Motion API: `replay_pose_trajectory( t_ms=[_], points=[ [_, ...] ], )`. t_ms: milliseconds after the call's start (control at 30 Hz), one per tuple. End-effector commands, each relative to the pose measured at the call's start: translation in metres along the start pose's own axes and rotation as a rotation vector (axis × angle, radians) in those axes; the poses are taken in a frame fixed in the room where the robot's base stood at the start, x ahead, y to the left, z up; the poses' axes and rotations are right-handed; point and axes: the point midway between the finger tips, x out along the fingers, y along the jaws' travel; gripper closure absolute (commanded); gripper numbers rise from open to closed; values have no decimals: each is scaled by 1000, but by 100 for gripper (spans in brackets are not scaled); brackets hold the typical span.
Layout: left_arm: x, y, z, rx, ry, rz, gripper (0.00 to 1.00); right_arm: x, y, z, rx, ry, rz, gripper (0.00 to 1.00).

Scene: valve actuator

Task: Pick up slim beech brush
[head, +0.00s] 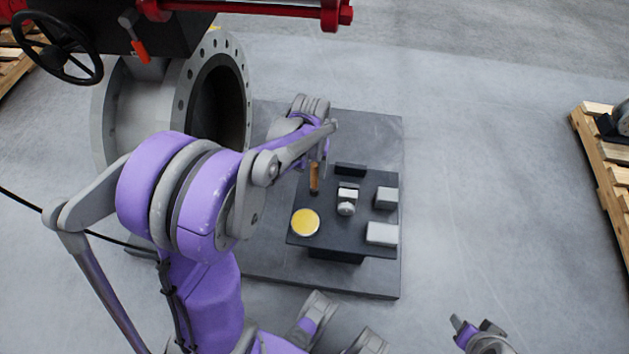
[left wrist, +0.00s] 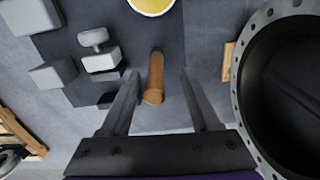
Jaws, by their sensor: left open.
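The slim beech brush (head: 314,177) shows as a brown wooden handle standing near the left edge of the dark table in the head view. In the left wrist view the brush (left wrist: 155,76) lies in the gap between my two fingers, its rounded end towards the palm. My left gripper (head: 317,155) is at the brush from above, its jaws partly hidden by my own arm in the head view. The left gripper (left wrist: 160,80) is open, with a visible gap on each side of the brush. My right gripper (head: 472,332) is at the bottom right, away from the table.
The small dark table (head: 335,243) also carries a yellow-topped round tin (head: 305,222), a grey-white fitting (head: 347,199), grey blocks (head: 386,198) and a dark block (head: 350,170). A large flanged pipe (head: 243,95) stands close on the left.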

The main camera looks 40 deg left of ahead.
Motion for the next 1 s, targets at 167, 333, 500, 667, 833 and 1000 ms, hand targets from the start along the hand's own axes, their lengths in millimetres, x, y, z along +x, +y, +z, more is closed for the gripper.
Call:
replay_pose_trajectory(
  t_ms=[167, 333, 500, 667, 833, 1000],
  points=[
    [20, 4, -3, 1, 0, 0, 38, 5, 0, 2, 0, -2, 0, 50],
    [45, 6, -6, 0, 0, 0, 38, 11, 0, 5, 0, -4, 0, 50],
    [53, 6, -5, 0, 0, 0, 38, 12, 0, 6, 0, -4, 0, 50],
    [53, 6, -5, 1, 1, 0, 38, 12, 0, 5, 0, -4, 0, 50],
    [53, 6, -5, 1, 1, 0, 64, 12, 0, 5, 0, -4, 0, 50],
    [52, 6, -5, 1, 1, 0, 95, 12, 0, 5, 0, -4, 0, 50]
  ],
)
